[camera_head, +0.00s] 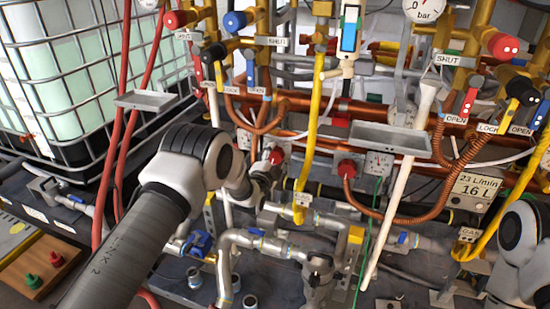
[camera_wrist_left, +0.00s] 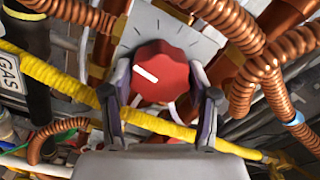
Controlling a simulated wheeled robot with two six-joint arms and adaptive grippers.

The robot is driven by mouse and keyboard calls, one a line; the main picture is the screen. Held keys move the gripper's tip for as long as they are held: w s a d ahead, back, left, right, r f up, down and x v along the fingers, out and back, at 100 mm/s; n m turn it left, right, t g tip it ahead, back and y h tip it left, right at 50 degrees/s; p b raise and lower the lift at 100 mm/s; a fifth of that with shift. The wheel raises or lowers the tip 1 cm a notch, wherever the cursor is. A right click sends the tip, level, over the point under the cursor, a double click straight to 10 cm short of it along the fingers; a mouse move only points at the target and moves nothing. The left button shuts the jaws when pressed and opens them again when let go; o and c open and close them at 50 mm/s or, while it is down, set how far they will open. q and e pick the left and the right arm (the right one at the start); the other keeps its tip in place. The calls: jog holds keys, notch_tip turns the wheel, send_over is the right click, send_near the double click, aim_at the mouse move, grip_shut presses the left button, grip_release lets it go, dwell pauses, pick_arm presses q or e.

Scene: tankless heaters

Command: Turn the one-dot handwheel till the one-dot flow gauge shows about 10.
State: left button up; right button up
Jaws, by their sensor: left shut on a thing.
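My left gripper (camera_head: 268,165) reaches in among the pipes in the middle of the head view. It is shut on a red knob (camera_wrist_left: 161,74) with a white bar mark. In the left wrist view, the gripper's two fingers (camera_wrist_left: 160,108) stand on either side of this knob. The white bar slants down to the right, and a grey plate with tick marks (camera_wrist_left: 166,25) lies behind. In the head view, the knob (camera_head: 277,156) shows just past the fingertips. My right gripper is out of view.
A second red knob (camera_head: 347,169) sits to the right. A cut-off dial marked bar (camera_head: 424,8) is at the top. Grey trays (camera_head: 390,138) and (camera_head: 146,100), copper coils and yellow hoses (camera_head: 312,120) crowd the space. A caged white tank (camera_head: 60,70) stands left.

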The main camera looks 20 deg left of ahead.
pick_arm(q)
jog(key=shift+f, duration=0.1)
dwell(0.3)
jog(key=o, duration=0.9)
jog(key=shift+c, duration=0.2)
jog(key=s, duration=1.2)
jog(key=shift+a, duration=0.15)
